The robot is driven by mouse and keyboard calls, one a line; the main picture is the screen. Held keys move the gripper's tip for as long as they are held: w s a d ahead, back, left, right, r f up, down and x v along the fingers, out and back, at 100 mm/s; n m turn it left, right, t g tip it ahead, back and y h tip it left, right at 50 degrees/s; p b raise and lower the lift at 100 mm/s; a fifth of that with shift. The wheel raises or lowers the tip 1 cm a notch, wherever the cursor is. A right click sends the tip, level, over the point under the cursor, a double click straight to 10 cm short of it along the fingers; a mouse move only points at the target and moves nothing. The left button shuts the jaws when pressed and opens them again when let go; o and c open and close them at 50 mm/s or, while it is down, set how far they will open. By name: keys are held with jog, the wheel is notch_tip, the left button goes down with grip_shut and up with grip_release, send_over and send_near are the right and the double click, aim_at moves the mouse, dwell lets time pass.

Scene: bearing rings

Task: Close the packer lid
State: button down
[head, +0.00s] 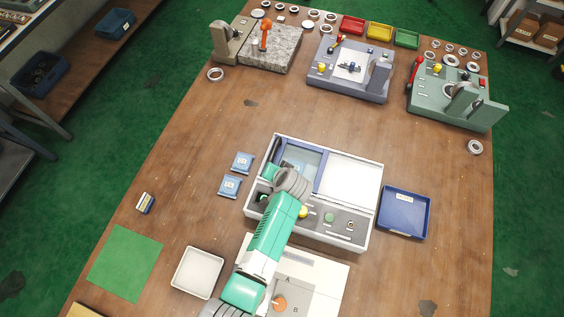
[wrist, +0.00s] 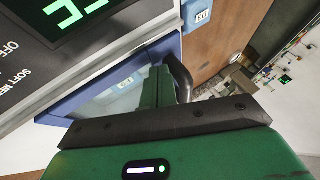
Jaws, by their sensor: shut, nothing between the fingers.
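The packer (head: 374,190) is a white box in the middle of the table, with a grey control panel along its near side. Its blue-framed, see-through lid (head: 306,160) is at the box's left part; I cannot tell its exact angle. A blue packet shows through the pane. A dark curved handle (wrist: 180,76) stands at the lid's edge in the wrist view. My gripper (head: 268,172) is over the packer's left side, fingers shut and empty. In the wrist view its green fingers (wrist: 158,86) are close beside the handle; contact is unclear.
Two blue packets (head: 242,162) (head: 230,186) lie left of the packer. A blue tray (head: 405,230) is at its right, a white tray (head: 216,290) in front. Fixtures (head: 325,75) and rings line the back edge. The table between them and the packer is mostly clear.

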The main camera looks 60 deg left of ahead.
jog(key=d, duration=0.1)
jog(key=w+d, duration=0.1)
jog(key=d+r, duration=0.1)
jog(key=d, duration=0.1)
jog(key=shift+w, duration=0.35)
jog(key=p+v, duration=0.1)
jog(key=v, duration=0.8)
jog(key=shift+s, duration=0.15)
